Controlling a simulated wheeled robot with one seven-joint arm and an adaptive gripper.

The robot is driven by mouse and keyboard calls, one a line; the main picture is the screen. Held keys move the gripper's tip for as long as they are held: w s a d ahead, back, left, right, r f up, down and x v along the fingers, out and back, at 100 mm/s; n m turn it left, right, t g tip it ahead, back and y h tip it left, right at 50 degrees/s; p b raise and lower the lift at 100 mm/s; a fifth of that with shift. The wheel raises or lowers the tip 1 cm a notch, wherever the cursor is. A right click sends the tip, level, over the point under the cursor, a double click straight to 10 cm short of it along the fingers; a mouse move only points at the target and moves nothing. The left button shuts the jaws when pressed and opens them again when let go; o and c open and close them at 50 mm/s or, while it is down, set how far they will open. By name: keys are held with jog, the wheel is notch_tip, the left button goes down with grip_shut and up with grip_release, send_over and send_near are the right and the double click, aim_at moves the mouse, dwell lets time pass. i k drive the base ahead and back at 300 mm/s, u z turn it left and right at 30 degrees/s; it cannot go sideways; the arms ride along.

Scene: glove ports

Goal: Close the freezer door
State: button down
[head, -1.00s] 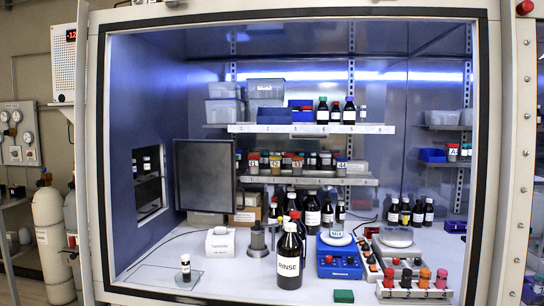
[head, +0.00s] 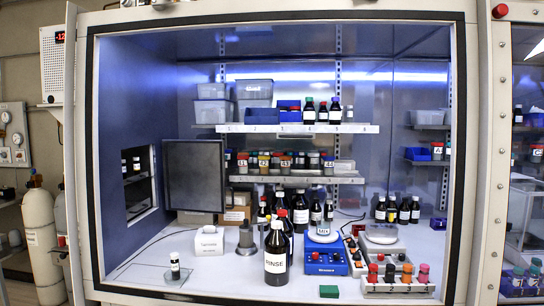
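The freezer door (head: 194,176) is a dark grey flat panel with a lighter frame. It stands swung open inside the glove box, at the left, facing me. The freezer opening (head: 139,181) is in the left wall, and small dark bottles (head: 136,164) show on shelves within. Any handle is too small to tell. My gripper is in no view.
A small vial (head: 175,266) on a glass plate and a white tissue box (head: 209,242) stand on the floor before the door. The RINSE bottle (head: 276,256) stands at centre front, with a blue stirrer (head: 324,258) beside it. Shelves line the back wall.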

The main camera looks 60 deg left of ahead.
aim_at(194, 169)
jog(key=z, duration=0.05)
jog(key=k, duration=1.2)
jog(key=u, duration=1.7)
jog(key=i, duration=0.45)
jog(key=u, duration=0.05)
